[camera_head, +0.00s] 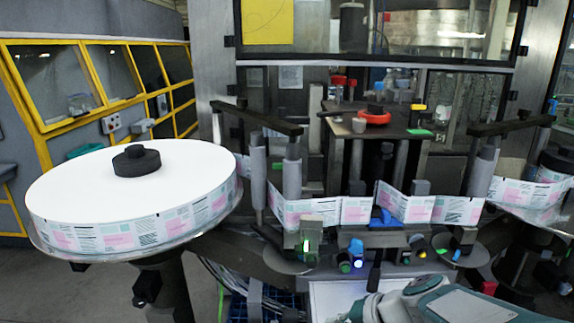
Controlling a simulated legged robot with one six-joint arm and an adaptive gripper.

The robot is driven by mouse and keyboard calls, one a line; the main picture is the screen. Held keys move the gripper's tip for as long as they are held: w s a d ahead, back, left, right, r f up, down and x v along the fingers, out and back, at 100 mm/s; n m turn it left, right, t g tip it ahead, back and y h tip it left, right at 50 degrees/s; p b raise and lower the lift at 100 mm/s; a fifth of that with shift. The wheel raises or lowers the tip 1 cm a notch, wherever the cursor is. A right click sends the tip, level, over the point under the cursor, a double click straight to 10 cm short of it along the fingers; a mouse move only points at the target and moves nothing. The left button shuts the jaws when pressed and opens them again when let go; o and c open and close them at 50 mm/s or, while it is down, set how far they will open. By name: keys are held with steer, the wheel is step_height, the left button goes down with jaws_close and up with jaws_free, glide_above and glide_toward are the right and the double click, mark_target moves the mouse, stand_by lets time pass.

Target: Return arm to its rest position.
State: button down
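Part of my arm (440,302), pale grey and teal, shows at the bottom right edge, low in front of the labelling machine. I cannot make out my gripper's fingers in this view. The large label reel (70,190), with a white top and a black hub (136,161), lies flat on the left. Its printed label web (358,209) runs right through the machine to a second reel (530,195) at the right edge.
Two dark guide bars (256,118) on grey rollers stand over the web. Lit green and blue buttons (350,258) sit below it. A small platform (385,122) holds a red ring. A yellow-framed cabinet (95,85) stands behind at left. Open floor (40,285) shows at lower left.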

steer(key=s+d+r+n+h, duration=0.2)
steer(key=s+d+n+h, duration=0.1)
steer(key=s, duration=0.3)
steer(key=s+d+r+n+h, duration=0.2)
steer(key=s+d+n+h, duration=0.1)
steer(key=s, duration=0.4)
steer(key=shift+d+r+t+h, duration=0.15)
steer(key=shift+r+t+h, duration=0.2)
steer(key=shift+h, duration=0.55)
